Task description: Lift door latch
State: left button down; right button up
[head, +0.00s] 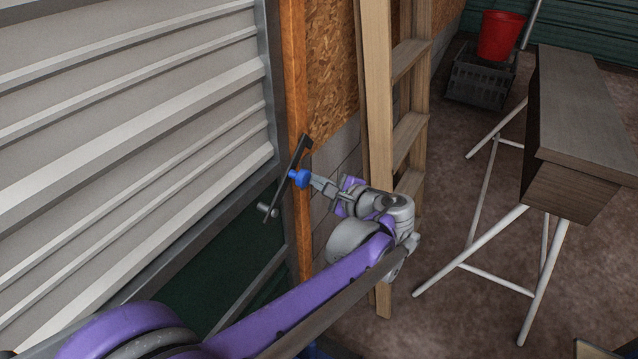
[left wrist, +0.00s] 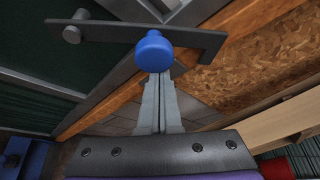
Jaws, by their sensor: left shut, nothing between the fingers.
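The door latch (head: 304,150) is a dark flat bar with a hooked end, also in the left wrist view (left wrist: 105,31). In the head view it stands steeply tilted, its upper end across the wooden post. A round bolt (head: 267,210) sits by its lower end. A blue knob (head: 301,178) stands out from the bar; it also shows in the left wrist view (left wrist: 154,50). My left gripper (head: 314,183) is shut and empty, its fingertips (left wrist: 157,76) right at the knob. I cannot tell whether they touch it. My right gripper is not in view.
The corrugated metal door (head: 130,110) fills the left. A wooden ladder (head: 376,100) leans close behind my left wrist. A workbench (head: 585,120) on white legs stands right, with a red bucket (head: 501,36) above a dark crate (head: 480,78) behind. Floor between ladder and bench is clear.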

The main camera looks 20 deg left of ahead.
aim_at(306, 174)
pick_arm(q)
jog(key=shift+s+a+r+n+t+p, duration=0.1)
jog(key=shift+s+r+n+t+p, duration=0.1)
jog(key=shift+s+r+n+t, duration=0.25)
jog(key=shift+s+a+r+n+t+p, duration=0.1)
jog(key=shift+s+r+n+t+p, duration=0.15)
jog(key=shift+r+n, duration=0.4)
jog(key=shift+s+r, duration=0.4)
jog(key=shift+s, duration=0.05)
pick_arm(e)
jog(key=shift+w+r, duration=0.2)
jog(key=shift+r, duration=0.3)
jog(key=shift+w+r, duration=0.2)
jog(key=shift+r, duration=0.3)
pick_arm(q)
jog(key=shift+y, duration=0.3)
jog(key=v, duration=1.1)
jog(key=shift+b, duration=0.35)
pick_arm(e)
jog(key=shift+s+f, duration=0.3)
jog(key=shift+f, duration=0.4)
pick_arm(q)
jog(key=shift+w+r, duration=0.1)
